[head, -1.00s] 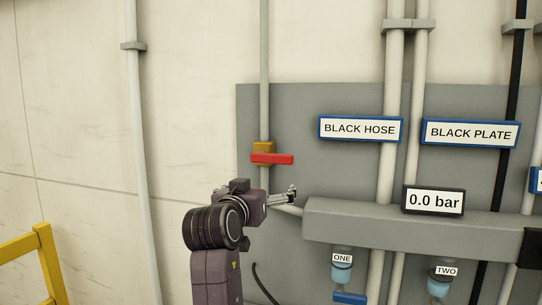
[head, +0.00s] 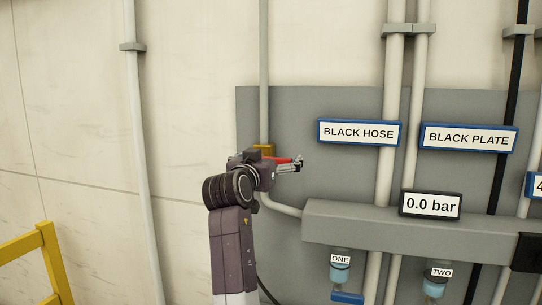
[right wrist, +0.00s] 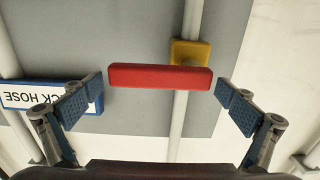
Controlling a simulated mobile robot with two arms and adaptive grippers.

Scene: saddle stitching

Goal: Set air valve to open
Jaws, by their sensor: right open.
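The air valve has a yellow body (right wrist: 190,53) on a vertical grey pipe and a red lever (right wrist: 160,77). The lever lies horizontal, across the pipe. In the head view the yellow body (head: 264,149) and red lever (head: 283,160) show only in part behind my right gripper (head: 299,164). In the right wrist view my right gripper (right wrist: 164,95) is open, with one finger off each end of the lever and clear gaps between. My left gripper is not in view. The gauge (head: 431,204) reads 0.0 bar.
A grey panel (head: 330,175) carries the BLACK HOSE sign (head: 359,132) and the BLACK PLATE sign (head: 468,138). A grey manifold (head: 400,228) sticks out at lower right, with bottles ONE (head: 341,271) and TWO (head: 437,284) below. A yellow rail (head: 50,262) stands at lower left.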

